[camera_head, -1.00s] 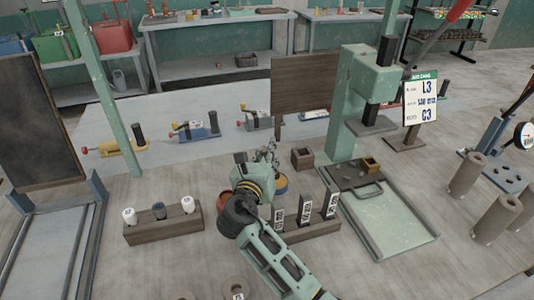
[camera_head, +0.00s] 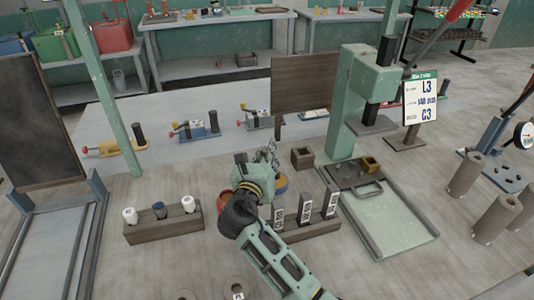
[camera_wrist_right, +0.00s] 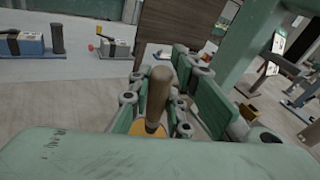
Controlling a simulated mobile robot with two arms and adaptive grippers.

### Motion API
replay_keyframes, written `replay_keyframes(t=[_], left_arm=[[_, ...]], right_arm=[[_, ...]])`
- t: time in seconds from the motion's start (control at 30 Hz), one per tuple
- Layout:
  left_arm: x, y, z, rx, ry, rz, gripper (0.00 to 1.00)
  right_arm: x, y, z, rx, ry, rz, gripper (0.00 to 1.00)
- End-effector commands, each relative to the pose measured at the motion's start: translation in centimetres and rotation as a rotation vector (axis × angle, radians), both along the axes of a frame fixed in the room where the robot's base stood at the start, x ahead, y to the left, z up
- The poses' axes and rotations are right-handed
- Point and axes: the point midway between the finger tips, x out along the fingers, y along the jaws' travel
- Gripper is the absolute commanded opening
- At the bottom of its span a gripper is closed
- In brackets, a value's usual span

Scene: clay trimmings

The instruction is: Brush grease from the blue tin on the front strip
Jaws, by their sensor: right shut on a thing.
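My right gripper (camera_head: 270,156) is in the middle of the head view, over the bench. In the right wrist view its fingers are shut on a brush (camera_wrist_right: 158,95) with an upright wooden handle and a yellowish lower part. The brush's lower end is hidden by my gripper body. I cannot tell which piece is the front strip. My left gripper is not in view.
A rack (camera_head: 312,230) with dark labelled blocks stands close to the right of my arm. A wooden holder (camera_head: 160,230) with three small cups is to the left. A green press (camera_head: 345,125) and its tray (camera_head: 390,220) stand to the right. A small wooden box (camera_head: 302,158) is behind.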

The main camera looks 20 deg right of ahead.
Motion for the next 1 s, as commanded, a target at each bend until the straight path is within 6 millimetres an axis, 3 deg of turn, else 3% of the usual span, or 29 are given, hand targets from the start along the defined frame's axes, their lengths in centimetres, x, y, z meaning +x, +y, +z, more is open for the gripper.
replay_keyframes(t=[1.0], left_arm=[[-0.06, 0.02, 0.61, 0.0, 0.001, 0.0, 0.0]], right_arm=[[-0.06, -0.02, -0.35, 0.001, 0.004, -0.001, 0.0]])
